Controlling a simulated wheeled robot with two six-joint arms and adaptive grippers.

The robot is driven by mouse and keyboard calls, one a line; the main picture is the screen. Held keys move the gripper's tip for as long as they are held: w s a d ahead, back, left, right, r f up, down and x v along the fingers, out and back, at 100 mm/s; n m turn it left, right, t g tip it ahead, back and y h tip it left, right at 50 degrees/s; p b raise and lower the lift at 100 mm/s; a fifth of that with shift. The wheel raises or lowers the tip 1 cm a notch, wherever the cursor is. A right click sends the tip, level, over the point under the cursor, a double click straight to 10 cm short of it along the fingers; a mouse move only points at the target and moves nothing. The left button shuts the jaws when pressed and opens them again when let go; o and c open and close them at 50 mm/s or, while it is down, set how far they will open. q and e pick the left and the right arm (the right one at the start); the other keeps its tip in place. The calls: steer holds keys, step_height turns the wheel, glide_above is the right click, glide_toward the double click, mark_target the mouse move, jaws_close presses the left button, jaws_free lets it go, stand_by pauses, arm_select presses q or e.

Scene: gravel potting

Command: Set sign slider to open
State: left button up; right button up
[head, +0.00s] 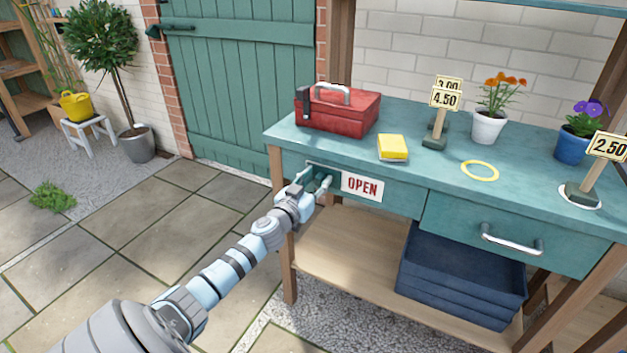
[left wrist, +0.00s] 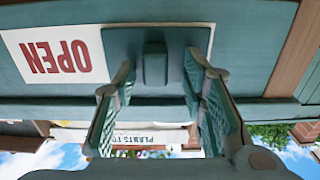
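The sign slider is a teal plate (left wrist: 120,45) with a small block-shaped knob (left wrist: 155,64), set in the front of the bench. A white panel with red letters reading OPEN (head: 362,186) shows uncovered beside it, on the right in the head view; it also shows, upside down, in the left wrist view (left wrist: 55,55). My left gripper (head: 323,184) is at the slider. In the left wrist view its fingers (left wrist: 160,70) are apart, one on each side of the knob, with gaps between. My right gripper is not in view.
The teal bench top (head: 420,165) holds a red toolbox (head: 340,112), a yellow sponge-like block (head: 392,147), a yellow ring (head: 480,171), price signs and flower pots. A drawer with a metal handle (head: 512,242) is to the right. Blue trays (head: 460,280) stand below.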

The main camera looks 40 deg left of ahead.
arm_select(q)
steer(key=v, duration=1.2)
